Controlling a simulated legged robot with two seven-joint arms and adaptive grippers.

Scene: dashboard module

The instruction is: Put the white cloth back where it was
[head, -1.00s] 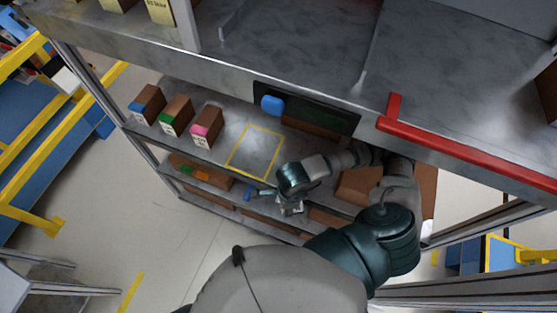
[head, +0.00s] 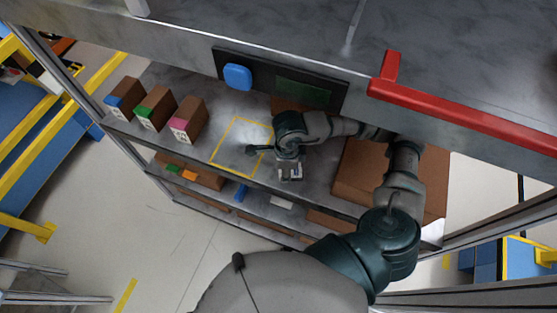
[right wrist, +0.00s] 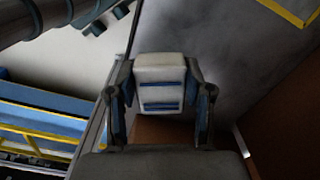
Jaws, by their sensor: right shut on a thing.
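The white cloth (right wrist: 158,72) is a folded white block with blue stripes in the right wrist view. My right gripper (right wrist: 160,100) is shut on it, one finger on each side. In the head view my right gripper (head: 290,172) is at the front edge of the middle shelf (head: 222,128), right of the yellow outlined square (head: 215,152). The cloth shows there only as a small pale patch, partly hidden by the gripper. The square holds no object in its visible part; my wrist covers its right side. My left gripper is in neither view.
Three brown boxes with blue (head: 122,97), green (head: 155,108) and pink (head: 187,119) labels stand left of the square. A large brown box (head: 350,180) is at the right. A dark panel (head: 290,85) and red handle (head: 450,110) are above. Lower shelves hold small items.

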